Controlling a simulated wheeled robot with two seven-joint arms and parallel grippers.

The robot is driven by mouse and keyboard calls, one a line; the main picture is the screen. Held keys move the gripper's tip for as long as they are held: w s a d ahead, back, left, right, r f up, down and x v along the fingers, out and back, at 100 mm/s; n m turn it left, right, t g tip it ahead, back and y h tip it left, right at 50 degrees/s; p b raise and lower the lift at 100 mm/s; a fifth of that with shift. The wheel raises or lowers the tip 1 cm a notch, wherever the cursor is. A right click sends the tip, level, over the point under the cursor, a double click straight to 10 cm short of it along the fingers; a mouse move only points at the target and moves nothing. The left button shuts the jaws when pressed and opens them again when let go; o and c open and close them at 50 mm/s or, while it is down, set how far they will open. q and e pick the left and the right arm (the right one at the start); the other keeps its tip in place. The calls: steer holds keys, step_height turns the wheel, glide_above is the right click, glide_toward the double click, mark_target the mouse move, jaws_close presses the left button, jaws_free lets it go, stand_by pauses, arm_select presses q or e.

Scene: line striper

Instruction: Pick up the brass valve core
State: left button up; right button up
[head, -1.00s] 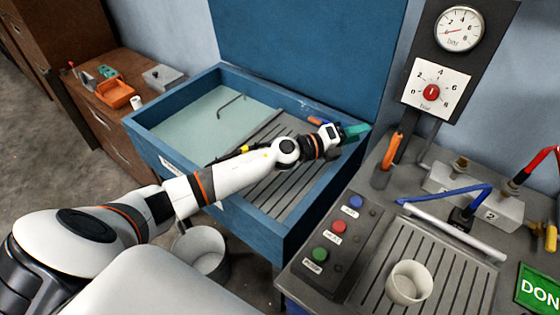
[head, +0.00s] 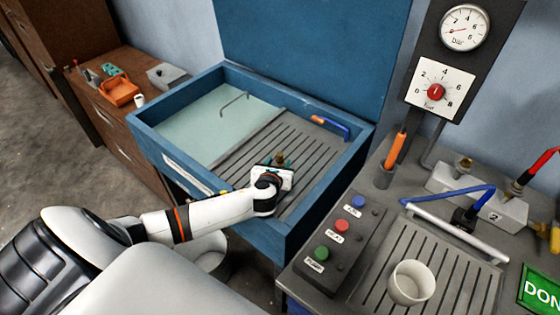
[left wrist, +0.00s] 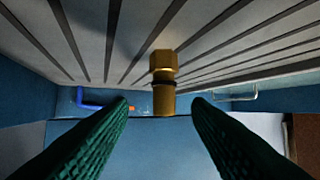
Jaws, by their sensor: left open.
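The brass valve core (head: 281,157) is a small stepped brass piece with a dark ring. It stands on the grey slatted part of the blue basin. In the left wrist view the valve core (left wrist: 164,70) shows between and beyond the two green fingers. My left gripper (head: 272,168) is low over the slats, right beside the core. In the left wrist view the left gripper (left wrist: 161,104) has its fingers wide apart with nothing held. Contact with the core cannot be seen. My right gripper is not in view.
A blue and orange tool (head: 330,125) lies at the basin's far right. A thin bent rod (head: 234,103) is on the pale left part. The blue basin rim (head: 262,233) surrounds the slats. A bench with a white cup (head: 410,283) stands to the right.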

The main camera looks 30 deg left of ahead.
mark_target(279, 158)
arm_select(q)
steer(key=shift+x, duration=2.65)
steer(key=shift+s+a+r, duration=0.1)
steer(key=shift+a, duration=0.1)
jaws_close()
